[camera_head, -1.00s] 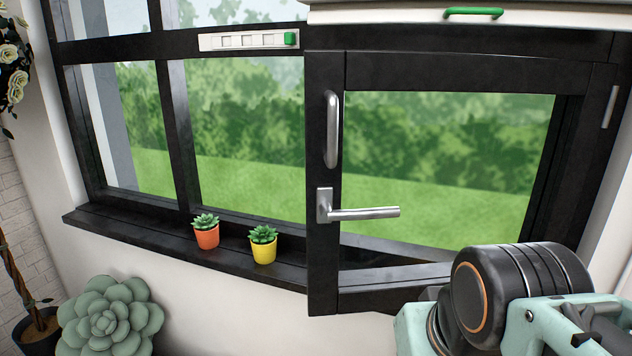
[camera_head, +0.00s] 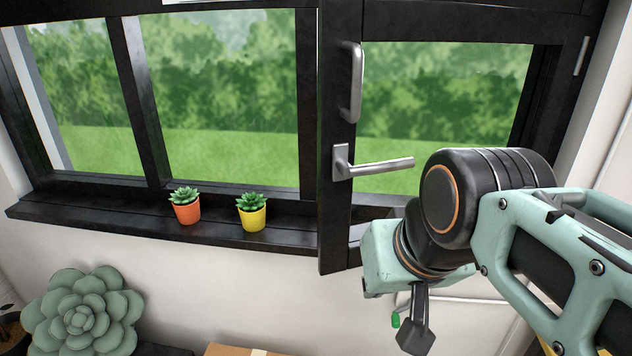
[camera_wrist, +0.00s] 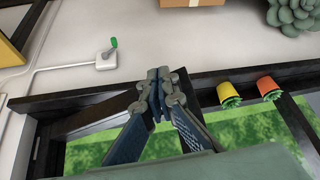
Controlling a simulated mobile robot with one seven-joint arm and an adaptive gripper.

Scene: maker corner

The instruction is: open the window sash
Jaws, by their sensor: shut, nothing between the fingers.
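The black-framed window sash (camera_head: 338,222) stands ajar, its left edge out from the fixed frame and its hinge side at the right. It carries a silver lever handle (camera_head: 375,170), which points right, and a vertical silver pull (camera_head: 356,82) above it. My gripper (camera_head: 416,338) is low in the head view, below the handle and right of the sash's free edge; my arm hides the sash's lower right part. In the wrist view my gripper (camera_wrist: 158,88) is shut and empty, overlapping black frame bars. I cannot tell whether it touches the sash.
An orange pot (camera_head: 187,212) and a yellow pot (camera_head: 252,217) with succulents stand on the sill (camera_head: 110,222), left of the sash. A large succulent (camera_head: 85,318) is at lower left. A cardboard box (camera_head: 235,350) lies low. A green-levered wall switch (camera_wrist: 107,58) shows in the wrist view.

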